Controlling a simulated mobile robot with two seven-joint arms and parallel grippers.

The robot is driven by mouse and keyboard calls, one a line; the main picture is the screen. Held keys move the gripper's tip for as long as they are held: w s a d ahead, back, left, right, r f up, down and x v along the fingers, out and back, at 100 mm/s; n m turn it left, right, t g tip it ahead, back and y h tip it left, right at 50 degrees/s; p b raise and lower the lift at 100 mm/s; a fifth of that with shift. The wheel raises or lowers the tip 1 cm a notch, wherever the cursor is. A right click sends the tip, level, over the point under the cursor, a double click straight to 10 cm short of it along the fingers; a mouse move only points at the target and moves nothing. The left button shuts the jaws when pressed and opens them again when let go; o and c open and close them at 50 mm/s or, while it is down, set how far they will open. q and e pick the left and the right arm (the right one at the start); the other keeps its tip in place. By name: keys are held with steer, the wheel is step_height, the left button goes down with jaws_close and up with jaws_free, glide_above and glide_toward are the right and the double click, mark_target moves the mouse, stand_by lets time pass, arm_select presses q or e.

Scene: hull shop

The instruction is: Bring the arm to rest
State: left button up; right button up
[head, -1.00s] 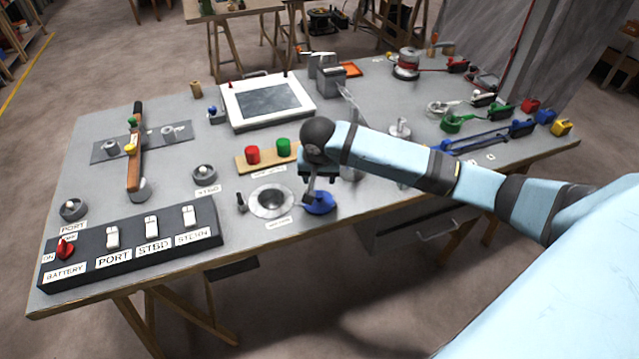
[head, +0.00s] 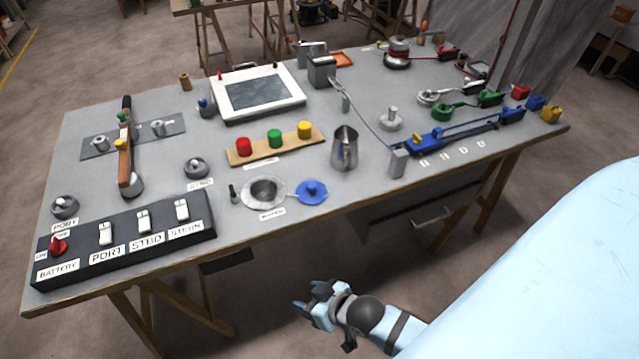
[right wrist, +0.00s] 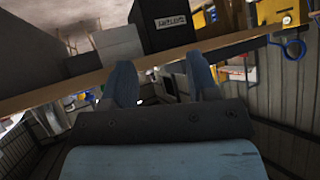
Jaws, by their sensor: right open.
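My right gripper (head: 312,302) is in front of the workbench (head: 330,207), below its top and clear of its front edge. Its jaws are open with nothing between them. In the right wrist view my two fingers (right wrist: 164,85) stand apart, with a wooden edge (right wrist: 200,55) beyond them. The rest of my right arm folds in toward the lower right of the head view. My left gripper is not in either view.
On the bench are a switch panel (head: 130,240), a sink-like round fitting (head: 264,192) with a blue lid (head: 311,191) beside it, a metal jug (head: 345,148) and a row of coloured caps (head: 275,139). A drawer (head: 425,216) hangs under the bench. Floor in front is clear.

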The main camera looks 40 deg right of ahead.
steer(key=s, duration=0.2)
steer(key=shift+s+d+f+n+t, duration=0.1)
steer(key=shift+s+d+n+t, duration=0.2)
steer(key=shift+s+t, duration=0.1)
step_height(320, 180, up, 9)
steer(key=p, duration=0.9)
steer(key=shift+s+d+h+p, duration=0.15)
steer(key=shift+d+h+p, duration=0.05)
steer(key=shift+h+p, duration=0.15)
steer(key=shift+a+r, duration=0.1)
steer(key=shift+r, duration=0.15)
